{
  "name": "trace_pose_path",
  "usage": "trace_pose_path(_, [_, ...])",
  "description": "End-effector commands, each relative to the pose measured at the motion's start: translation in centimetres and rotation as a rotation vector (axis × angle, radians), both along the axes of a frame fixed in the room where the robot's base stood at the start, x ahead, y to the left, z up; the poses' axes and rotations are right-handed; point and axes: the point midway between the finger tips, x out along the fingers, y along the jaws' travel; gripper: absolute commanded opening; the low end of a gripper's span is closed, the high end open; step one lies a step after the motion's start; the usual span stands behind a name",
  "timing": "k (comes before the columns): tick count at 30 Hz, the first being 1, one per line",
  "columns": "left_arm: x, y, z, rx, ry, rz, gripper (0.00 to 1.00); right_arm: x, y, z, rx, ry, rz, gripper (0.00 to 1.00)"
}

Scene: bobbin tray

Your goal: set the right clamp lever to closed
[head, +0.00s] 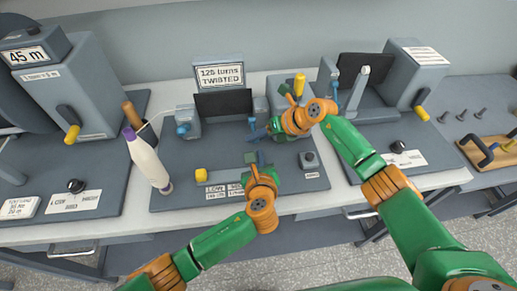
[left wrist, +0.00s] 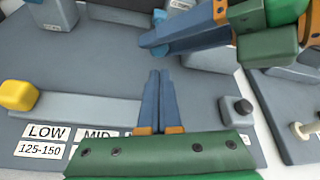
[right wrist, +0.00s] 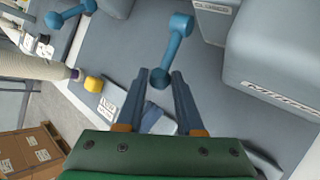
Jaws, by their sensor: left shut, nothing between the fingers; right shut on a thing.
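The right clamp lever is a blue bar with round ends; it shows in the right wrist view (right wrist: 172,52) below a block with a partly visible "CLOSED" label. My right gripper (right wrist: 165,85) is shut on the lever's lower knob, with a finger on either side of it. In the head view this gripper (head: 256,133) is at the right side of the middle station, and the arm partly hides the clamp. My left gripper (head: 257,160) is shut and empty above the front of the same panel; its fingers meet in the left wrist view (left wrist: 163,100).
The left clamp lever (head: 183,128) stands across the panel. A yellow slider knob (head: 201,175) is at the panel's front, near a white bobbin cone (head: 148,160). A black knob (head: 309,157) is at the right.

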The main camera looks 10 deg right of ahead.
Motion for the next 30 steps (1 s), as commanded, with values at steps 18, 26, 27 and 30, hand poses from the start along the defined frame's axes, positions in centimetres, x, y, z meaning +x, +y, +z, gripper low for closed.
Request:
trace_pose_path(18, [3.4, -0.4, -1.6, -0.003, 0.002, -0.002, 0.0, -0.1, 0.0, -0.1, -0.001, 0.002, 0.001, 0.0])
trace_pose_path(26, [3.4, -0.2, -0.1, -0.004, -0.001, -0.002, 0.0, 0.0, 0.0, -0.1, -0.002, 0.002, 0.0, 0.0])
trace_pose_path(27, [3.4, -0.2, -0.1, -0.004, -0.002, -0.002, 0.0, 0.0, 0.0, -0.1, -0.001, 0.003, 0.0, 0.0])
trace_pose_path(30, [3.5, -0.2, 0.0, -0.004, -0.005, -0.002, 0.0, 0.0, -0.1, -0.1, -0.003, 0.003, -0.001, 0.0])
